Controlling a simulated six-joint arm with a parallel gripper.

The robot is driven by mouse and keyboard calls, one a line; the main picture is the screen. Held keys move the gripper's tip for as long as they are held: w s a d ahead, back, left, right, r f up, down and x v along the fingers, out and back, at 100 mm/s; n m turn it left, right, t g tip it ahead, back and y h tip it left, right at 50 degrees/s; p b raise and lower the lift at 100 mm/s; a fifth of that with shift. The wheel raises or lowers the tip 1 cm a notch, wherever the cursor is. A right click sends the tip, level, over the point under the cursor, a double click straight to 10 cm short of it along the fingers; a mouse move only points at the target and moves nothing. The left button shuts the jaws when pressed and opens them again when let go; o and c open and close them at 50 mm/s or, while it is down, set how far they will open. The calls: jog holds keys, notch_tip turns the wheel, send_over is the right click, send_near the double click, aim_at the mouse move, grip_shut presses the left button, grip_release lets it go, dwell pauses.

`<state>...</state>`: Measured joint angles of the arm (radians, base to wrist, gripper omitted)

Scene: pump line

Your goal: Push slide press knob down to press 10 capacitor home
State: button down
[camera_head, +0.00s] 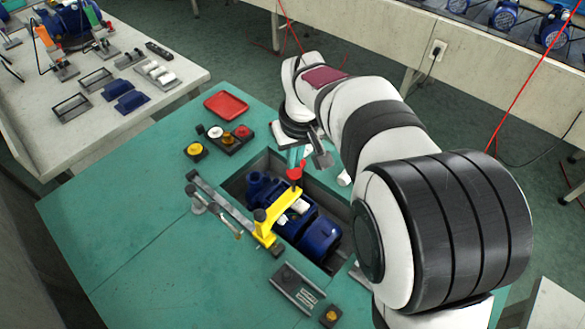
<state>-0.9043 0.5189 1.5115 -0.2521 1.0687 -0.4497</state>
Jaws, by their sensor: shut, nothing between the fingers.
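A yellow slide press (275,213) spans the near part of a recess in the green bench. A red knob (295,173) stands up at its far right end, and a dark knob (260,215) is at its left. Under and beside the press lies a blue pump motor (319,238) in the recess. A small white part (300,206) on the motor may be the capacitor; the press partly hides it. My gripper (322,159) is shut and empty, above and slightly right of the red knob and apart from it, as far as this view shows.
A grey rail with a lever (212,204) lies left of the recess. A red tray (226,105), a black button box (225,138) and a yellow button (195,149) are at the back. A grey block (297,287) lies in front. The bench's left side is clear.

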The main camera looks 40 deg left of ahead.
aim_at(294, 172)
jog(key=shift+a+f, duration=0.1)
jog(key=shift+f, duration=0.15)
jog(key=shift+f, duration=1.65)
dwell(0.4)
jog(key=shift+f, duration=0.45)
dwell(0.6)
